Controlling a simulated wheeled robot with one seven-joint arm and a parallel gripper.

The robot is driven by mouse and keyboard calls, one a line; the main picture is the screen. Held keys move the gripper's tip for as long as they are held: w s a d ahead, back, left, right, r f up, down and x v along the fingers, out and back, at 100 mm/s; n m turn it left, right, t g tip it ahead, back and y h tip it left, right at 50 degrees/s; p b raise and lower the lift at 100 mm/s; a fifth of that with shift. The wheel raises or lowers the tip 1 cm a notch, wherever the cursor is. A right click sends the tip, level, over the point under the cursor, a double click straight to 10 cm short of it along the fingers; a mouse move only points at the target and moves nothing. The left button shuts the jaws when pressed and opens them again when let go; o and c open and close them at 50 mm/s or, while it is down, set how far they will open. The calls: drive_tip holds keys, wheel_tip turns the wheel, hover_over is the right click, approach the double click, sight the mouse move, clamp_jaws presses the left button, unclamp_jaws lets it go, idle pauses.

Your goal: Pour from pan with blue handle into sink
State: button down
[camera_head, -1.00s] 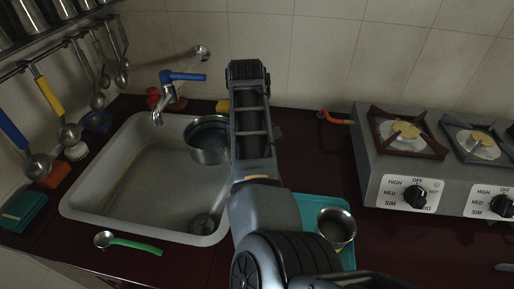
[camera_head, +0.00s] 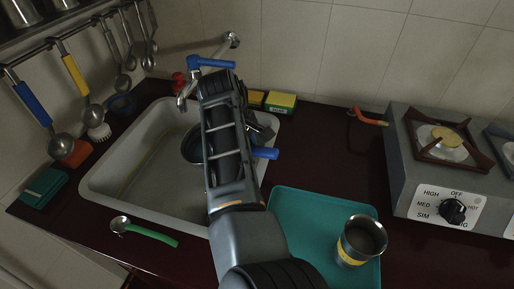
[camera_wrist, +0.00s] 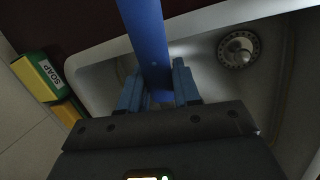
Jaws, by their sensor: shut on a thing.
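The metal pan (camera_head: 189,147) is over the right part of the sink (camera_head: 98,183), mostly hidden behind my arm; its left edge and dark inside show. Its blue handle (camera_head: 265,153) sticks out to the right of my arm. In the wrist view the blue handle (camera_wrist: 146,35) runs between the two blue fingers of my gripper (camera_wrist: 157,84), which is shut on it. The pan's bowl is not clear in the wrist view. I cannot tell how far the pan is tilted, nor what it holds. The sink's drain (camera_wrist: 238,49) shows at the upper right there.
The tap (camera_head: 189,85) with a blue lever stands behind the pan. A yellow-green soap box (camera_head: 281,102) is at the back. A teal tray (camera_head: 300,205) with a metal cup (camera_head: 361,243) lies right of the sink, a green-handled ladle (camera_head: 150,233) in front. The stove (camera_head: 420,165) is right.

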drive_tip(key=s+a+r+t+h+b, duration=0.1)
drive_tip(key=s+a+r+h, duration=0.1)
drive_tip(key=a, duration=0.3)
drive_tip(key=shift+s+a+r+t+h, duration=0.2)
drive_tip(key=shift+s+r+t+h, duration=0.15)
drive_tip(key=shift+r, duration=0.3)
drive_tip(key=shift+s+a+r+t+h+p, duration=0.15)
drive_tip(key=shift+a+r+t+h+p, duration=0.15)
drive_tip(key=shift+r, duration=0.2)
